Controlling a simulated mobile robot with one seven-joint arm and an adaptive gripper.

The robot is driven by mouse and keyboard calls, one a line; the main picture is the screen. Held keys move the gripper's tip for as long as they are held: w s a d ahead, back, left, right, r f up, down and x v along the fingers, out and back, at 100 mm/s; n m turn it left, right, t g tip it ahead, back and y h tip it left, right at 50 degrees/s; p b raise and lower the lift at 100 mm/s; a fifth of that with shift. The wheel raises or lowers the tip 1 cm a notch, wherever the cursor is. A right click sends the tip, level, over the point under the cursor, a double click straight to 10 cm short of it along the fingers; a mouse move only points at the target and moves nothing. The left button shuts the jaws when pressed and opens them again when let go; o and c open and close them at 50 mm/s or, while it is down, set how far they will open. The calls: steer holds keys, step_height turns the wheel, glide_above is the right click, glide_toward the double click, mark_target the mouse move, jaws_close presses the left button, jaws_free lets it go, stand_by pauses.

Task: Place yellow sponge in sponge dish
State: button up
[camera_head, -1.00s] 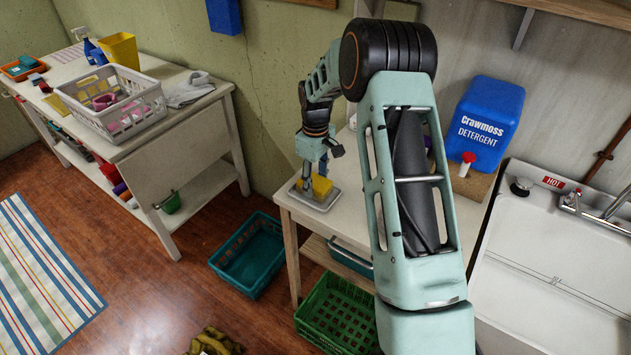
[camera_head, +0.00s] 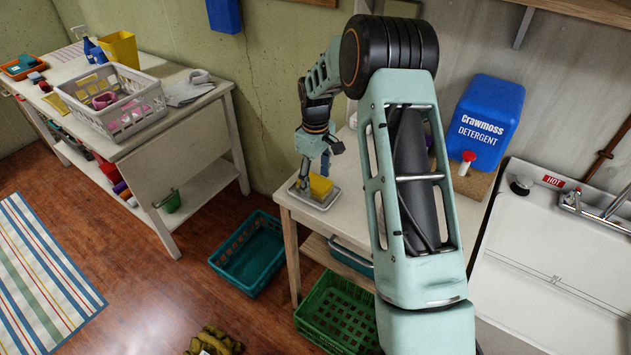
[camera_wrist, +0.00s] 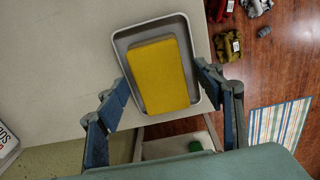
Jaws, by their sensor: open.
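The yellow sponge (camera_head: 320,187) lies in the grey sponge dish (camera_head: 325,205) at the left front corner of the white table. In the wrist view the yellow sponge (camera_wrist: 158,75) sits inside the rim of the sponge dish (camera_wrist: 123,42), slightly tilted against its sides. My gripper (camera_wrist: 163,98) is open, its two blue-padded fingers spread to either side of the dish's near end. The fingers look clear of the sponge. In the head view my gripper (camera_head: 315,172) is just above the dish, partly covering it.
The white table (camera_head: 345,180) also bears a blue detergent container (camera_head: 490,122). A sink (camera_head: 550,270) stands to the right. A teal crate (camera_head: 248,255) and a green crate (camera_head: 340,315) are on the floor. A white basket (camera_head: 112,100) stands on the left bench.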

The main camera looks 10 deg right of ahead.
mark_target(316, 181)
step_height(316, 181, up, 11)
steer(key=shift+b, duration=0.4)
